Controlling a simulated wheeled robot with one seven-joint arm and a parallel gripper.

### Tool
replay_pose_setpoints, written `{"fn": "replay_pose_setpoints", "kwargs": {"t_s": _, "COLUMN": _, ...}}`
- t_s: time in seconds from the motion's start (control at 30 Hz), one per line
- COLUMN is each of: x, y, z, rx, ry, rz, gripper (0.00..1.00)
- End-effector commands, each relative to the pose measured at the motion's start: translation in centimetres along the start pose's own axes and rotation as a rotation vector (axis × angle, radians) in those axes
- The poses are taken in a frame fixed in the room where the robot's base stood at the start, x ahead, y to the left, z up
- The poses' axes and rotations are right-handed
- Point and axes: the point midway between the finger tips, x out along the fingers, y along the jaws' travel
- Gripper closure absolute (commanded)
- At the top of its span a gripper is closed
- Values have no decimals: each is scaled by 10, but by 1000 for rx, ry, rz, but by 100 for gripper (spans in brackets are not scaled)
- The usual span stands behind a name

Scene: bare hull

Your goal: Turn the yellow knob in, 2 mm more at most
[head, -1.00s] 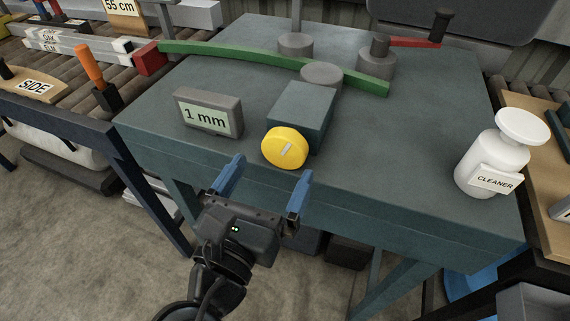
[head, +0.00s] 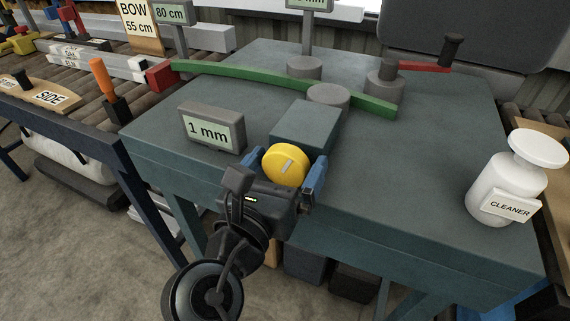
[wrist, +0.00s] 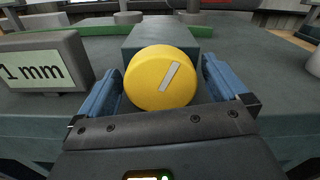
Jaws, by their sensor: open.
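The yellow knob (head: 286,166) is round with a pale slanted index mark, on the front of a grey-green block (head: 306,124) on the table. The wrist view shows the knob (wrist: 161,79) close up, its mark tilted to the upper right. My gripper (head: 288,168) is open, its blue fingers on either side of the knob. In the wrist view a narrow gap shows between the knob and each finger. The readout (head: 211,129) left of the block says "1 mm". A green curved bar (head: 275,80) lies behind, by a grey round post (head: 328,96).
The table (head: 400,190) is bare to the right of the block. A white CLEANER bottle (head: 508,185) stands at its right edge. A roller conveyor (head: 85,75) runs along the left.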

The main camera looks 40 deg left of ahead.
Motion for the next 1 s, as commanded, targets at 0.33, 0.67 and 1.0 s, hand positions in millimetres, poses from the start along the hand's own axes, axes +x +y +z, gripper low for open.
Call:
{"fn": "replay_pose_setpoints", "kwargs": {"t_s": 0.33, "x": 2, "y": 0, "z": 0, "rx": 0, "ry": 0, "rz": -1, "gripper": 7}}
{"fn": "replay_pose_setpoints", "kwargs": {"t_s": 0.67, "x": 2, "y": 0, "z": 0, "rx": 1, "ry": 0, "rz": 0, "gripper": 38}}
{"fn": "replay_pose_setpoints", "kwargs": {"t_s": 1.0, "x": 2, "y": 0, "z": 0, "rx": 15, "ry": 0, "rz": 0, "gripper": 52}}
